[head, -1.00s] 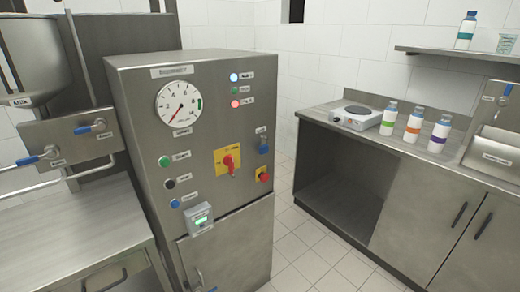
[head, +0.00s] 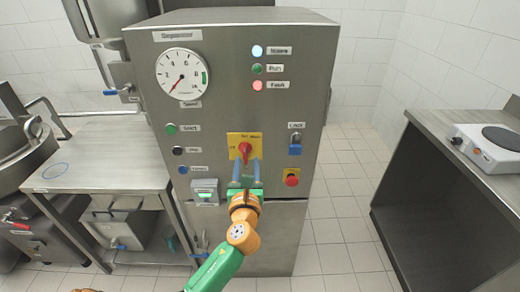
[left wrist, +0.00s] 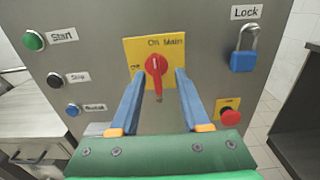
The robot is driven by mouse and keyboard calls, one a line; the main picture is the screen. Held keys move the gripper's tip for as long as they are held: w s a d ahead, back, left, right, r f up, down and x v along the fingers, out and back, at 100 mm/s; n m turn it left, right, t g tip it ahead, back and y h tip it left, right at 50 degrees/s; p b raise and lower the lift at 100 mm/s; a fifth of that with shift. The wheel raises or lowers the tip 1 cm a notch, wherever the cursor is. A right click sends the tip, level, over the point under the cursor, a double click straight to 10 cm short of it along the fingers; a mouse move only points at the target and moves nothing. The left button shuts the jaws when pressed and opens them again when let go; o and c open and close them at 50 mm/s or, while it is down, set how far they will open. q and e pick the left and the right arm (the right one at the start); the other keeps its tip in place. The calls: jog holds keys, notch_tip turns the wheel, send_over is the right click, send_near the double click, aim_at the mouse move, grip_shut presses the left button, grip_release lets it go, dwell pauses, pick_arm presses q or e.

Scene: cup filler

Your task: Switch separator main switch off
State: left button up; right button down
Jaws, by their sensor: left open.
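The separator cabinet (head: 225,110) is a steel box with a dial gauge, lamps and buttons. Its main switch is a red rotary handle (head: 244,149) on a yellow plate (head: 236,138). In the left wrist view the red handle (left wrist: 156,72) points roughly up and down, with "On Main" above it and another label at the plate's left. My left gripper (head: 246,172) is open, its blue fingers just below and either side of the handle. In the left wrist view the left gripper (left wrist: 166,88) has the handle between its finger ends, with gaps at both sides.
A blue padlock (left wrist: 243,61) hangs to the right of the switch, above a red emergency button (left wrist: 229,117). Start, stop and another button stand at the left. A small display box (head: 205,191) sits low left. A steel counter with a hotplate (head: 487,145) is at the right.

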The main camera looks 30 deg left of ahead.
aim_at(245, 151)
pick_arm(q)
jog(key=x, duration=0.6)
jog(key=shift+s+a+f, duration=0.1)
jog(key=shift+s+a, duration=0.1)
jog(key=shift+s, duration=0.1)
jog(key=shift+c, duration=0.4)
grip_shut()
pick_arm(e)
jog(key=shift+s+a, duration=0.15)
jog(key=shift+s, duration=0.1)
